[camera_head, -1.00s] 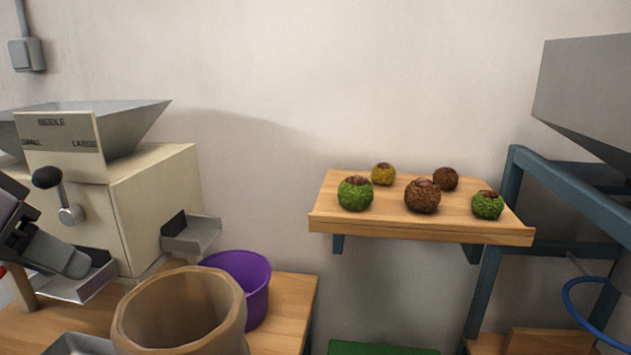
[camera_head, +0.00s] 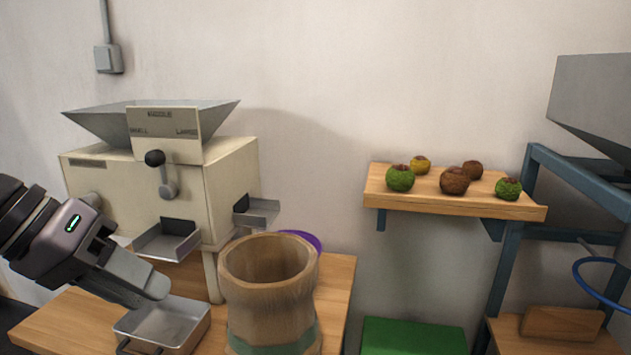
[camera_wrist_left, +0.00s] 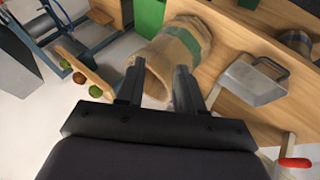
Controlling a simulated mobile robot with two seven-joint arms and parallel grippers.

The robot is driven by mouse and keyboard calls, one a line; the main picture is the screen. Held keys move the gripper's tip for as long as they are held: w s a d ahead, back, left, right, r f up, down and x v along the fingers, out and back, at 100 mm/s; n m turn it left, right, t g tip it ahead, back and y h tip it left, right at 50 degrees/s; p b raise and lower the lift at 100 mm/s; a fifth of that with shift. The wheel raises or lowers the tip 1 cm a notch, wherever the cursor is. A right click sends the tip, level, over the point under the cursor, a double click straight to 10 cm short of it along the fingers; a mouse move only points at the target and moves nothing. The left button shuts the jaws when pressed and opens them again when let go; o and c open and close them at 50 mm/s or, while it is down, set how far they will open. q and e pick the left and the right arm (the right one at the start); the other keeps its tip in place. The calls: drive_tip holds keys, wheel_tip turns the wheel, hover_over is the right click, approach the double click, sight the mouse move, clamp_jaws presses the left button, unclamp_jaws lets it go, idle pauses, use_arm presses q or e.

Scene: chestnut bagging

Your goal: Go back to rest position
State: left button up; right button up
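My left gripper (camera_head: 150,285) comes in from the left in the head view, in front of the sorting machine and left of the burlap bag (camera_head: 268,300). In the left wrist view the two dark fingers (camera_wrist_left: 158,72) stand apart with nothing between their tips, so it is open. The open-mouthed bag shows beyond them in that view (camera_wrist_left: 180,48). My right gripper is not in view.
The cream sorting machine (camera_head: 232,180) with its lever stands on the wooden table (camera_head: 335,285). A metal tray (camera_head: 190,325) and a mostly hidden purple bucket (camera_head: 305,238) flank the bag. A wall shelf (camera_head: 455,205) holds several burs. A blue frame (camera_head: 515,250) stands right.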

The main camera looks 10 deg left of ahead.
use_arm(q)
drive_tip(key=d+r+n+g+h+p, duration=0.1)
drive_tip(key=d+n+g+h+p, duration=0.15)
drive_tip(key=d+n+h, duration=0.9)
drive_tip(key=w+a+f+m+t+y+p, duration=0.15)
drive_tip(key=f+m+t, duration=0.35)
drive_tip(key=m, duration=0.7)
drive_tip(key=w+a+f+m+t+y, duration=0.25)
drive_tip(key=m+t, duration=0.35)
drive_tip(key=m, duration=0.5)
drive_tip(key=w+a+f+m+t+y+p, duration=0.15)
drive_tip(key=w+f+m+t+y, duration=0.35)
drive_tip(key=m, duration=0.7)
drive_tip(key=s+a+f+n+g+y+p, duration=0.1)
drive_tip(key=s+f+n+g+y, duration=0.2)
drive_tip(key=s+f+n, duration=0.5)
drive_tip(key=s+f+n+g+y, duration=0.4)
drive_tip(key=s+f+n, duration=0.4)
drive_tip(key=f+n, duration=0.5)
wheel_tip(320, 180, down, 3)
drive_tip(key=shift+a+p, duration=0.35)
drive_tip(key=shift+a, duration=0.05)
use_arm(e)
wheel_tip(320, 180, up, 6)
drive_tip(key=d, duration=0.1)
